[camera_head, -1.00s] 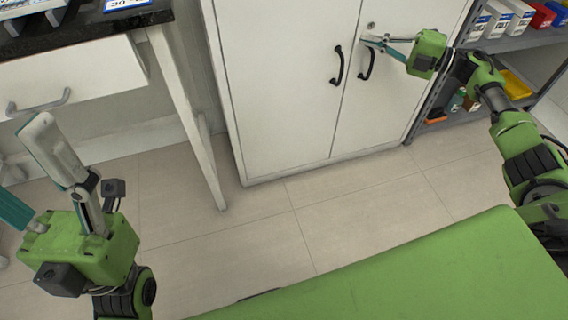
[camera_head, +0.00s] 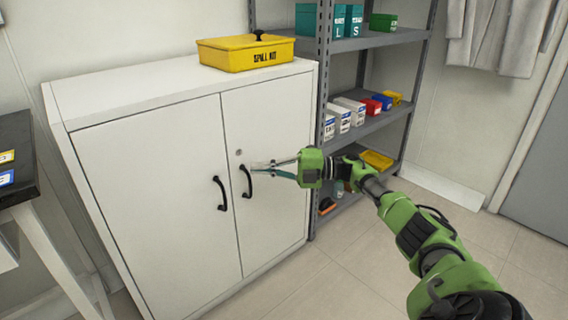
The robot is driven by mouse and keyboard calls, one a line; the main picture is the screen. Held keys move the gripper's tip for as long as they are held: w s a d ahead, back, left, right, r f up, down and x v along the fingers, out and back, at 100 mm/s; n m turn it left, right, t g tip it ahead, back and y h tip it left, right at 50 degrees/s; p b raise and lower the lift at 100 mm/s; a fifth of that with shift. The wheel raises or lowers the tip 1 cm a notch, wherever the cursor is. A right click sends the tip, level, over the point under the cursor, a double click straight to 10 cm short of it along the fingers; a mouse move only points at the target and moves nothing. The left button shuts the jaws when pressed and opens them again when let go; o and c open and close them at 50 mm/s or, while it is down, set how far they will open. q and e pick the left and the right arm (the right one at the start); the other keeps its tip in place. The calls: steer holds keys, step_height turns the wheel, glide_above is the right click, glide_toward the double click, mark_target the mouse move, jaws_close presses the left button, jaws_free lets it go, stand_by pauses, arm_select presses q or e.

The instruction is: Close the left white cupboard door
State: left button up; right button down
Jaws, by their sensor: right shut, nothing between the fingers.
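The white cupboard (camera_head: 100,98) stands at the left and middle of the head view. Its left door (camera_head: 150,190) looks flush with the front, and so does its right door (camera_head: 280,120). The left door has a black handle (camera_head: 220,193), and the right door has its own black handle (camera_head: 246,182) just beside it. My right gripper (camera_head: 258,168) is shut with its fingertips in front of the right door, close to that door's handle and below a round lock. I cannot tell whether the fingertips touch the door. My left gripper is out of view.
A yellow spill kit box (camera_head: 245,53) sits on top of the cupboard. A grey shelf rack (camera_head: 385,118) with small boxes and bins stands close on the right. A dark-topped bench (camera_head: 18,135) is at the left edge. The floor (camera_head: 345,285) in front is clear.

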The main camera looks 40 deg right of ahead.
steer(key=s+d+b, duration=0.1)
steer(key=s+d, duration=0.1)
steer(key=d, duration=0.4)
steer(key=shift+d+r, duration=0.15)
steer(key=shift+d, duration=0.1)
